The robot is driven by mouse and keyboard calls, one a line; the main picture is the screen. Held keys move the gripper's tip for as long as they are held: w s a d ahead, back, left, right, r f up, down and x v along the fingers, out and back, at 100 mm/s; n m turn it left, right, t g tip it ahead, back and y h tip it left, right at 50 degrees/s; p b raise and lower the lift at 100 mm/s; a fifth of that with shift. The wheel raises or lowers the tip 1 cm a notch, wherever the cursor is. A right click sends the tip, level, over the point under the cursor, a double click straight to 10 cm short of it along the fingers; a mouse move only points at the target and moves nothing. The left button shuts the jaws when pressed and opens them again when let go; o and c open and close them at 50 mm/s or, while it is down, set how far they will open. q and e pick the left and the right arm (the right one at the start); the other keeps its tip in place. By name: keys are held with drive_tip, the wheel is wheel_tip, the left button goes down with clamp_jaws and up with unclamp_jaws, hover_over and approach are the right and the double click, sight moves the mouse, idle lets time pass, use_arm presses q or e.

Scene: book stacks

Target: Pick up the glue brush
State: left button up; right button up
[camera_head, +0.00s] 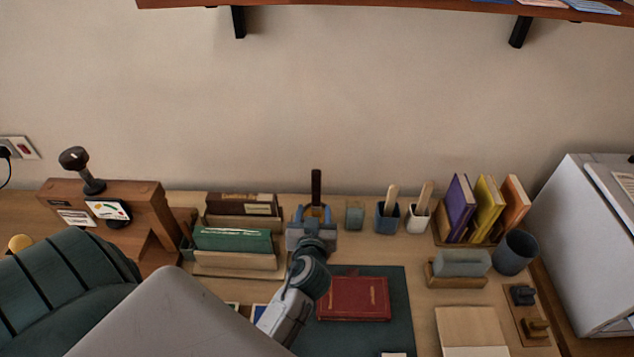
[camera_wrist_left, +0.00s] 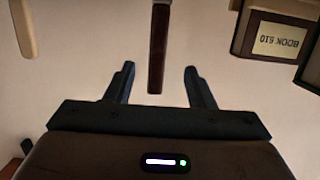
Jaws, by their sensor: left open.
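A dark brown upright handle (camera_head: 316,187), which looks like the glue brush, stands near the back of the desk. Its lower part and a yellow-orange thing at its base are mostly hidden behind my left gripper (camera_head: 312,214). In the left wrist view the handle (camera_wrist_left: 158,50) runs down from the top, with a paler part at its upper end. My left gripper (camera_wrist_left: 158,85) is open. The handle's end lies between its two fingertips with a gap on each side, so nothing is held. My right gripper is not in view.
A book rack (camera_head: 230,262) is left of the gripper. A red book (camera_head: 353,298) lies on a dark mat (camera_head: 392,335) in front. A small jar (camera_head: 355,215) and cups with wooden sticks (camera_head: 387,222) stand to the right. A shelf (camera_head: 370,8) hangs above.

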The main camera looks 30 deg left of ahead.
sight(316, 192)
use_arm(q)
drive_tip(key=x, duration=0.1)
drive_tip(key=p+x, duration=0.1)
drive_tip(key=x, duration=0.1)
drive_tip(key=shift+w+a+r, duration=0.15)
drive_tip(key=shift+w+a, duration=0.1)
drive_tip(key=shift+w, duration=0.05)
drive_tip(key=shift+w+a, duration=0.15)
drive_tip(key=shift+w, duration=0.05)
drive_tip(key=shift+w+a+p, duration=0.25)
drive_tip(key=shift+w+p, duration=0.35)
drive_tip(key=shift+w+a+p, duration=0.25)
drive_tip(key=shift+w+p, duration=0.35)
drive_tip(key=shift+w, duration=0.05)
drive_tip(key=shift+w+a+f+p, duration=0.2)
drive_tip(key=shift+w+a+f, duration=0.05)
drive_tip(key=shift+w, duration=0.15)
drive_tip(key=shift+w+a+f+p, duration=0.15)
drive_tip(key=shift+w+a+f, duration=0.1)
drive_tip(key=shift+w, duration=0.2)
drive_tip(key=shift+w+a+f, duration=0.2)
drive_tip(key=shift+w, duration=0.05)
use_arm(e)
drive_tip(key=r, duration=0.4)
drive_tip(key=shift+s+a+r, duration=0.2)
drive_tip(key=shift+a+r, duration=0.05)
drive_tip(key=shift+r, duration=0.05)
